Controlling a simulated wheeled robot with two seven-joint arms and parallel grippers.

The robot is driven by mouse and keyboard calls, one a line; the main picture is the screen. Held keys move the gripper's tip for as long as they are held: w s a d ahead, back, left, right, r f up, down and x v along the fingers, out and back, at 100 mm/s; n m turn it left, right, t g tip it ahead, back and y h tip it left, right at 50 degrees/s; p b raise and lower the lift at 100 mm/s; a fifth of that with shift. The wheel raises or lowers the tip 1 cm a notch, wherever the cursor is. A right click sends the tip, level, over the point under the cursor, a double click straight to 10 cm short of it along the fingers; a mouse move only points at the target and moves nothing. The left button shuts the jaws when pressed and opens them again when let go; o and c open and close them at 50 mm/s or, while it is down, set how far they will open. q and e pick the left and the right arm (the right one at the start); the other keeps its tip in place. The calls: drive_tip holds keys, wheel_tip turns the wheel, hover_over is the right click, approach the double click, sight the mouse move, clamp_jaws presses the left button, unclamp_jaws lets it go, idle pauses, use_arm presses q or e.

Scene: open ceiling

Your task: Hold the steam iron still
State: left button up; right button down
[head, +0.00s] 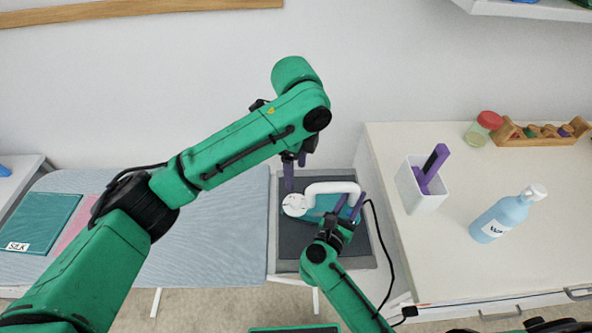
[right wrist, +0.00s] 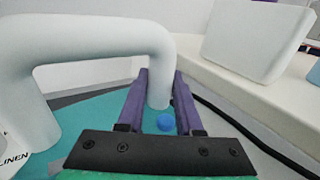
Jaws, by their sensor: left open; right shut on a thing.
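The steam iron (head: 332,188) has a white handle and a teal body. It is on the dark rest (head: 290,237) at the right end of the ironing board. My right gripper (head: 350,207) has its purple fingers shut on the iron's handle; in the right wrist view the handle (right wrist: 158,75) comes down between the fingers (right wrist: 160,103), next to a blue button (right wrist: 166,122). A white part marked LINEN shows at that view's left edge. My left gripper (head: 294,172) is open and empty above the iron's left end, fingers pointing down; any contact cannot be told.
The pale blue ironing board (head: 215,240) bears a teal folder-like item marked SILK (head: 38,222) and a pink one (head: 75,232). A black cord (head: 386,245) runs right of the iron. The right counter (head: 450,255) holds a white cup (head: 418,190) and a blue bottle (head: 500,218).

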drive_tip(key=c, duration=0.5)
unclamp_jaws()
drive_tip(key=shift+a, duration=0.1)
